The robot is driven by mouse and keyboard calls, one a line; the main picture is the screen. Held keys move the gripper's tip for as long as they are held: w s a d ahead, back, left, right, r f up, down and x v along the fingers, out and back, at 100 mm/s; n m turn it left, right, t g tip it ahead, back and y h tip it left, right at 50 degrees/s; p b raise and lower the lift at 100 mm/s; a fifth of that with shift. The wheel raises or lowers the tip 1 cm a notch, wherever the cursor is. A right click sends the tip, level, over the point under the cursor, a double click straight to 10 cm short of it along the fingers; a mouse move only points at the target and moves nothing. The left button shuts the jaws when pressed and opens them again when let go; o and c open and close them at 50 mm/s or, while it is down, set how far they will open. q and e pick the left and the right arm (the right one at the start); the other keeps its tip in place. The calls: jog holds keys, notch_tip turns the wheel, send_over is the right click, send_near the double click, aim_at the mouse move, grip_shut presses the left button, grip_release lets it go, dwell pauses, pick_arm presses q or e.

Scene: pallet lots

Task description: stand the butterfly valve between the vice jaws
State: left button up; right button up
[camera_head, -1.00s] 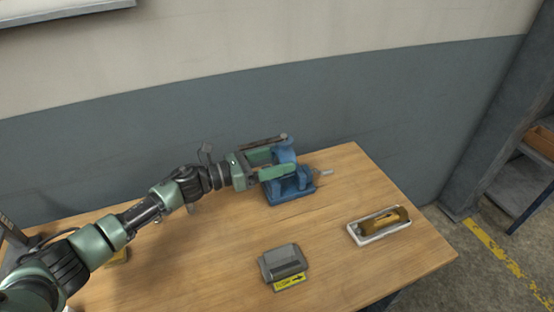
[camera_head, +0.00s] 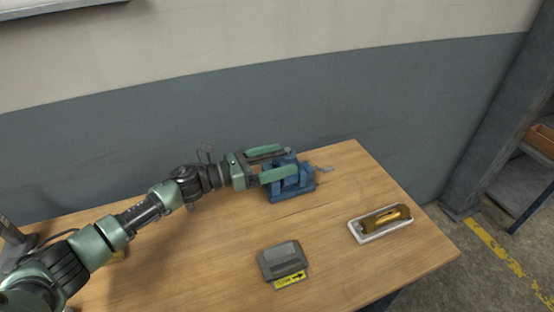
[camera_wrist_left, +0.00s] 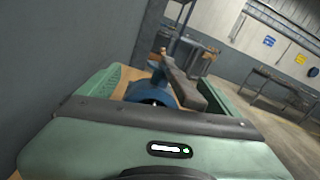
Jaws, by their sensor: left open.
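The blue vice (camera_head: 300,188) stands near the back of the wooden table. The butterfly valve (camera_head: 267,158), blue with a long dark lever, is low at the vice, its lever pointing toward my left wrist. My left gripper (camera_head: 282,161) is open, with its green fingers on either side of the lever and apart from it. In the left wrist view the valve's lever (camera_wrist_left: 184,86) and part of its blue body show between the fingers. The fingers and lever hide how the valve sits in the jaws. My right gripper is out of view.
A grey block (camera_head: 282,259) with a yellow arrow label lies at the front of the table (camera_head: 215,250). A white tray (camera_head: 368,238) holding a brown-gold part lies at the right. The wall is close behind the vice. The table between these things is clear.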

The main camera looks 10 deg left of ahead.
pick_arm(q)
jog(key=shift+r+p, duration=0.3)
jog(key=shift+r, duration=0.05)
jog(key=shift+r+p, duration=0.45)
jog(key=shift+p, duration=0.05)
jog(key=b+v, duration=0.3)
jog(key=v, duration=0.9)
jog(key=shift+f, duration=0.2)
